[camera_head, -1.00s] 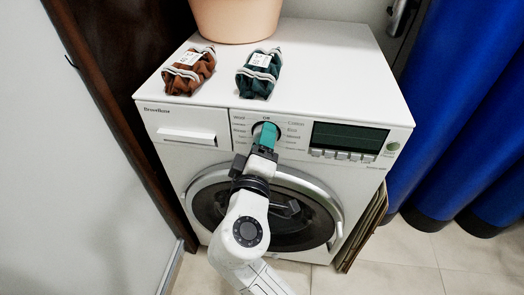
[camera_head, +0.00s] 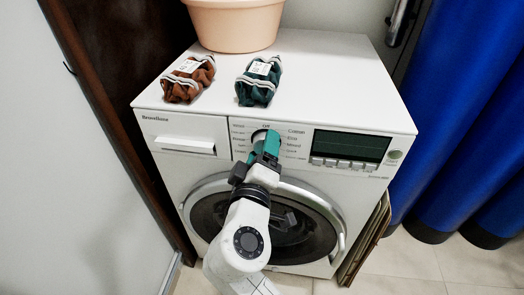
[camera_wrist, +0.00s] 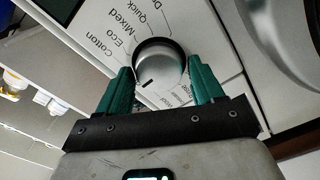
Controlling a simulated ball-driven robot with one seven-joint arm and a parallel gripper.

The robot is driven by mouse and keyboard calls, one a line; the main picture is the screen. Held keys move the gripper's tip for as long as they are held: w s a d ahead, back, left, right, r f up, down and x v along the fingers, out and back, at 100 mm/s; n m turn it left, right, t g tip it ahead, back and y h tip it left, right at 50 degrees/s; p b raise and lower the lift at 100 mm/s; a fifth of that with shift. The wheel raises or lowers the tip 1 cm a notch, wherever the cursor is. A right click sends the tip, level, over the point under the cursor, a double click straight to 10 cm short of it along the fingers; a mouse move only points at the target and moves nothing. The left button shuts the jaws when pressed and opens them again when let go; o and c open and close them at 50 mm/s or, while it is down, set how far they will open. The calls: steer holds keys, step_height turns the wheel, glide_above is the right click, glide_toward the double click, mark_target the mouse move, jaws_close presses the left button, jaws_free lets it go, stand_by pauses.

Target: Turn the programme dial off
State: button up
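The programme dial (camera_wrist: 158,66) is a round silver knob on the washing machine's white panel. In the wrist view it lies between my gripper's two green fingers, with a dark mark (camera_wrist: 148,84) on its face towards the lower left. My gripper (camera_wrist: 160,70) is open, one finger on each side of the dial. Narrow gaps seem to show beside the knob; contact is hard to judge. In the head view my gripper (camera_head: 266,145) partly covers the dial (camera_head: 258,137). The "Off" label (camera_head: 266,125) is above it; the left finger hides some panel in the wrist view.
The washing machine (camera_head: 310,85) carries a brown bundle (camera_head: 188,80), a dark green bundle (camera_head: 257,82) and a peach basin (camera_head: 235,25) on top. A dark display (camera_head: 345,145) with buttons is right of the dial. Blue curtains (camera_head: 465,120) hang at right.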

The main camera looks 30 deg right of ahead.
steer(key=shift+o, duration=1.1)
steer(key=shift+s+a, duration=0.1)
steer(key=p+v, duration=0.1)
steer(key=v, duration=0.9)
steer(key=shift+s+a, duration=0.15)
steer(key=shift+s, duration=0.1)
